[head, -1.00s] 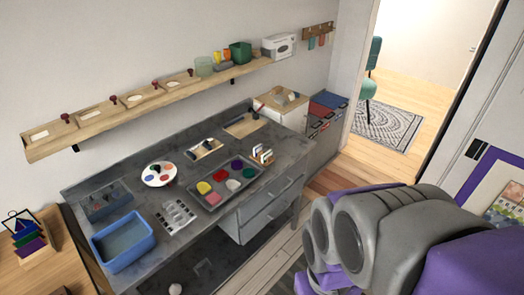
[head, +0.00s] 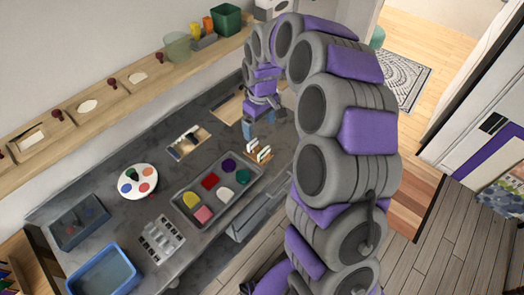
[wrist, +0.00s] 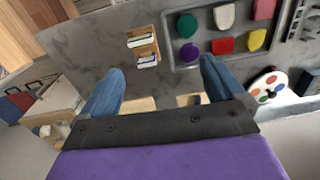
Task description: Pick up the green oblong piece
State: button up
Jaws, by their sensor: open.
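The green piece (head: 243,176), rounded and dark green, lies in the grey tray (head: 178,222) on the workbench, at the tray's right end. In the wrist view the green piece (wrist: 187,26) is in the tray's upper left corner, beside a white piece and above a purple one. My gripper (head: 262,124) is above the bench behind the tray, apart from the green piece. Its blue fingers (wrist: 162,72) are spread wide with nothing between them in the wrist view.
A small wooden rack with cards (head: 260,150) stands close to the tray's right end, near my gripper. A round palette (head: 138,181) and a blue bin (head: 103,272) are to the left. A wooden shelf (head: 160,85) runs along the wall.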

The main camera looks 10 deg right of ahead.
send_over(264, 150)
notch_tip(264, 150, down, 3)
notch_tip(264, 150, down, 13)
jog(key=shift+f+b, duration=0.1)
jog(key=shift+b, duration=1)
notch_tip(264, 150, down, 5)
jog(key=shift+a+r+b, duration=0.15)
jog(key=shift+r+b, duration=0.05)
jog(key=shift+b, duration=0.6)
jog(key=shift+c, duration=0.4)
jog(key=c, duration=1.1)
jog(key=shift+r, duration=0.15)
